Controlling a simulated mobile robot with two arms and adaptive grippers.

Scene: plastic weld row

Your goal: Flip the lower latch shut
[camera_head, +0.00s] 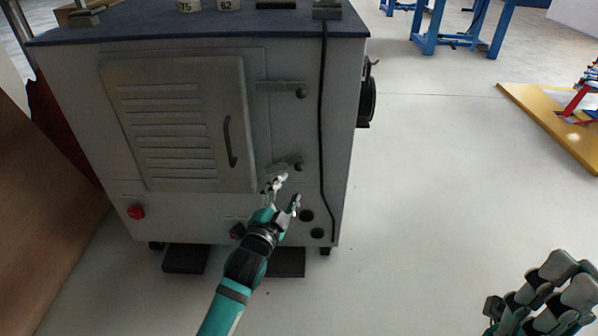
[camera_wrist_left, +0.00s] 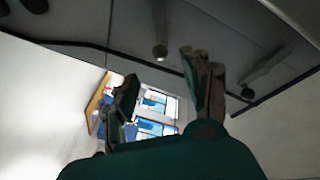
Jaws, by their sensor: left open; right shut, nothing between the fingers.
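The lower latch (camera_head: 285,163) is a small grey bar beside the vented cabinet door. It slopes slightly up to the right, with its end close to a dark round knob (camera_head: 300,166); whether it is seated there I cannot tell. My left gripper (camera_head: 285,192) is open, just below the latch; one finger is close under its left part, and contact is unclear. In the left wrist view the open fingers (camera_wrist_left: 163,88) are empty, with what looks like the lower latch (camera_wrist_left: 160,25) above them. My right gripper (camera_head: 555,290) is shut and empty at the bottom right.
The upper latch (camera_head: 280,86) lies level above. The door has a dark curved handle (camera_head: 229,142). A black cable (camera_head: 322,130) runs down the cabinet's (camera_head: 343,110) right side. A red button (camera_head: 136,212) is at lower left.

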